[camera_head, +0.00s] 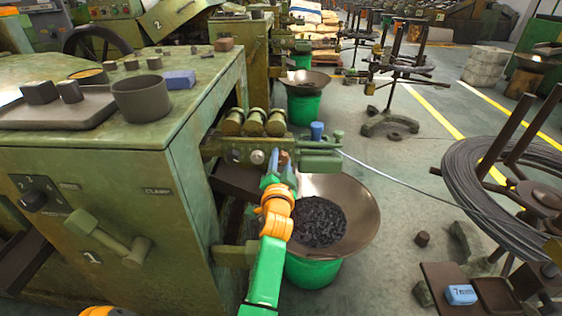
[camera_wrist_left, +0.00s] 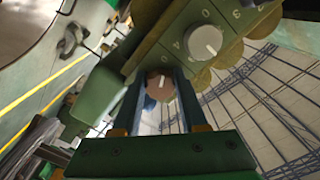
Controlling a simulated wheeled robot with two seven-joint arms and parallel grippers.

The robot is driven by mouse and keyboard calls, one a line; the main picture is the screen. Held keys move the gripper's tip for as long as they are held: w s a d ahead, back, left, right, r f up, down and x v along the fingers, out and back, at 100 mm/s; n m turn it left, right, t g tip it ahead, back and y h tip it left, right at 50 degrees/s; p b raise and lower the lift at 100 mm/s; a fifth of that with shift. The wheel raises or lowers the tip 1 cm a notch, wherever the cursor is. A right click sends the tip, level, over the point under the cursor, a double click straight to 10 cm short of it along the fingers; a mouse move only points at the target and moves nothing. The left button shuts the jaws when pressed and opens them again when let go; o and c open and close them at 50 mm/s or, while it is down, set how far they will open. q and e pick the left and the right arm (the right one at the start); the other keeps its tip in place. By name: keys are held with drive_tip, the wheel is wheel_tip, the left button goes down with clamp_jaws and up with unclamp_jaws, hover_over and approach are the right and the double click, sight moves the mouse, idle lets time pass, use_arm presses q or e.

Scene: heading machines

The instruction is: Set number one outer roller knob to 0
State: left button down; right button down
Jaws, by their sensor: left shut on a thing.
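The green machine marked 1 (camera_head: 95,257) stands at the left. Its roller bracket (camera_head: 235,150) carries a silver knob (camera_head: 257,157), which also shows in the left wrist view (camera_wrist_left: 205,41) with digits around it. Further out, the brownish outer roller knob (camera_wrist_left: 160,86) has a pale pointer line, tilted slightly right of vertical in the wrist view. My left gripper (camera_head: 283,164) is at that knob, its blue fingers (camera_wrist_left: 161,98) shut on it from both sides. The outer knob's own digits are mostly hidden by the fingers, so its setting cannot be read. My right gripper is not in view.
Three rounded rollers (camera_head: 254,122) top the bracket. A wire (camera_head: 390,181) runs right from it to a coil stand (camera_head: 480,185). Below, a wide bowl (camera_head: 350,205) sits over a green bucket (camera_head: 310,270). A handle (camera_head: 105,238) juts from the machine front.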

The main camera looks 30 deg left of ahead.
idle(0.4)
use_arm(q)
drive_tip(key=shift+c, duration=2.2)
unclamp_jaws()
